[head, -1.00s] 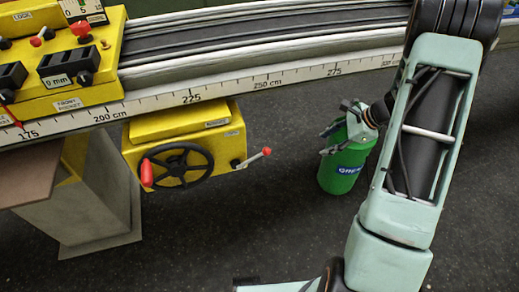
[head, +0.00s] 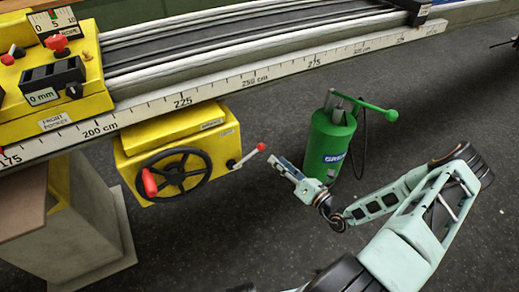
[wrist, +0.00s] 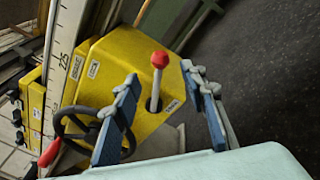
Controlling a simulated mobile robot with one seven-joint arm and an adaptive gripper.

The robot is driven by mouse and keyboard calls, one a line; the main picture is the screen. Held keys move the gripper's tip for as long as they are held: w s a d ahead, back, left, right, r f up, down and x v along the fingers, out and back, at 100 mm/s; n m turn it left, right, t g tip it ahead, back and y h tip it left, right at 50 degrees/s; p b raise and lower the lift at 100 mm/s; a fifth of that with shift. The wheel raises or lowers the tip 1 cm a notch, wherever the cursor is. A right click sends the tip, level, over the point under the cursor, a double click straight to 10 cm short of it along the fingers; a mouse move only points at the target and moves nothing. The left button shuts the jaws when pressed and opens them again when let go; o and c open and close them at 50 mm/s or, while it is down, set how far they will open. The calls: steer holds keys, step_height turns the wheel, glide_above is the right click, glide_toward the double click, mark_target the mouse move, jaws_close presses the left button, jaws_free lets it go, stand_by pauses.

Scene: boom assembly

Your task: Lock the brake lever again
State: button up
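The brake lever (head: 247,156) is a short rod with a red knob on the right side of the yellow carriage box (head: 215,135). In the head view it slants up to the right. In the wrist view the lever (wrist: 157,82) shows in the gap between my fingers. My gripper (head: 281,163) is open and empty, just right of the knob and apart from it in the head view. Its two blue-grey fingers also show in the wrist view (wrist: 160,74), spread wide. Whether the knob is at fingertip depth cannot be told.
A black handwheel (head: 176,174) with a red handle is on the box's front, left of the lever. The scaled rail (head: 215,92) runs above. A green canister (head: 330,145) stands on the floor just behind my gripper.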

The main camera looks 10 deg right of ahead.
mark_target(262, 146)
steer(key=b+x, duration=0.1)
steer(key=x, duration=0.9)
steer(key=shift+w+a+b, duration=0.1)
steer(key=shift+b, duration=0.25)
steer(key=shift+c, duration=0.4)
jaws_close()
